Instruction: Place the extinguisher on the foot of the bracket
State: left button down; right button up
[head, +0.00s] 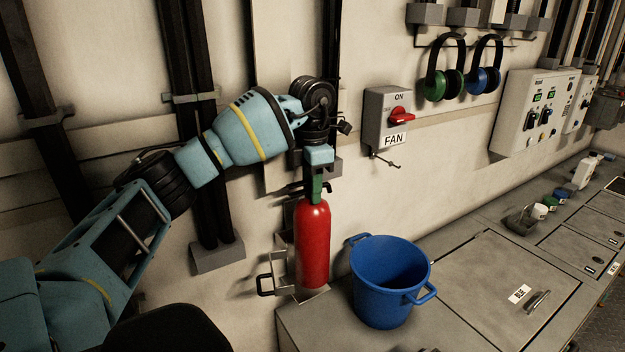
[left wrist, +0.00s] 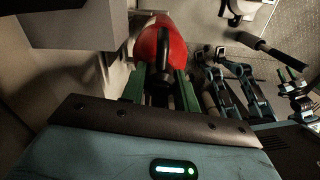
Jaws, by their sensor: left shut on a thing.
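The red extinguisher (head: 313,245) is upright against the wall in the head view, beside the blue bucket. My left gripper (head: 317,190) points down and is shut on its top; the green fingers also show in the left wrist view (left wrist: 161,88), with the red body (left wrist: 152,38) beyond them. The grey bracket (head: 280,268) is on the wall, left of and partly behind the extinguisher. Its foot (head: 312,295) shows just under the extinguisher's base. I cannot tell whether base and foot touch.
The blue bucket (head: 384,290) stands close to the right of the extinguisher on the grey cabinet top (head: 490,285). The FAN switch box (head: 386,118) is on the wall at the upper right of the gripper.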

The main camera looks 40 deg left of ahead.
aim_at(312, 234)
pick_arm(q)
jog(key=shift+r, duration=0.2)
jog(key=shift+f, duration=2.2)
jog(key=c, duration=1.5)
grip_release()
jog(key=shift+f, duration=0.3)
jog(key=o, duration=0.4)
jog(key=shift+o, duration=0.2)
